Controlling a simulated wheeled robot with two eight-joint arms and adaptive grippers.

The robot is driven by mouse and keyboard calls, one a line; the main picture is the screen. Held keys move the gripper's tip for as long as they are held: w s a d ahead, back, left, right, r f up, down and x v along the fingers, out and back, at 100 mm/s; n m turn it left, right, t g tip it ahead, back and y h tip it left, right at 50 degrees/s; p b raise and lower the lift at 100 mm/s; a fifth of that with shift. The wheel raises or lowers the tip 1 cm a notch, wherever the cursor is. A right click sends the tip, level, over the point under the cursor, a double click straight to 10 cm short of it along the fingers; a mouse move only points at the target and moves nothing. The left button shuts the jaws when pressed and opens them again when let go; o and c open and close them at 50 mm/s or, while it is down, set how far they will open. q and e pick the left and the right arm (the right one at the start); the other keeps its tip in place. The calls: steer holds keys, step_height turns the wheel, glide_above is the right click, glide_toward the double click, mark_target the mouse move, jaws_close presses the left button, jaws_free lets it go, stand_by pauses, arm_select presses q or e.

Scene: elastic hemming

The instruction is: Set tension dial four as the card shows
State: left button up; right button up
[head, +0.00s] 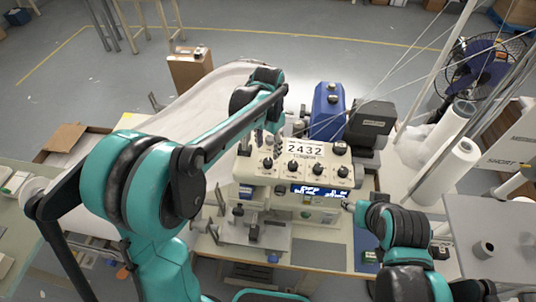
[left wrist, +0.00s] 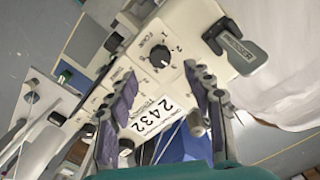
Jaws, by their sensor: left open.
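The sewing machine (head: 325,212) carries a white card (head: 303,150) reading 2432 and TENSION, above a row of black dials. My left gripper (head: 267,140) hangs over the left end of this row, open and empty. In the left wrist view one black dial (left wrist: 160,56) with a printed scale lies beyond and between the fingertips, with no contact visible. A small label beside it seems to read FOUR. The card (left wrist: 152,112) appears rotated there. The dial's exact setting is too small to read. My right gripper (head: 348,206) is by the machine's lower right; its jaws are unclear.
A blue motor housing (head: 327,103) and a dark box (head: 371,124) stand behind the machine. White thread cones (head: 452,170) stand to the right, with threads strung above. White fabric (head: 190,112) lies behind my left arm. A lit blue display (head: 320,191) is below the dials.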

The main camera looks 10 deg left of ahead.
mark_target(268, 161)
arm_select(q)
step_height(268, 161, down, 7)
steer(key=shift+f, duration=0.1)
stand_by(0.3)
steer(key=shift+b, duration=0.3)
steer(key=c, duration=1.2)
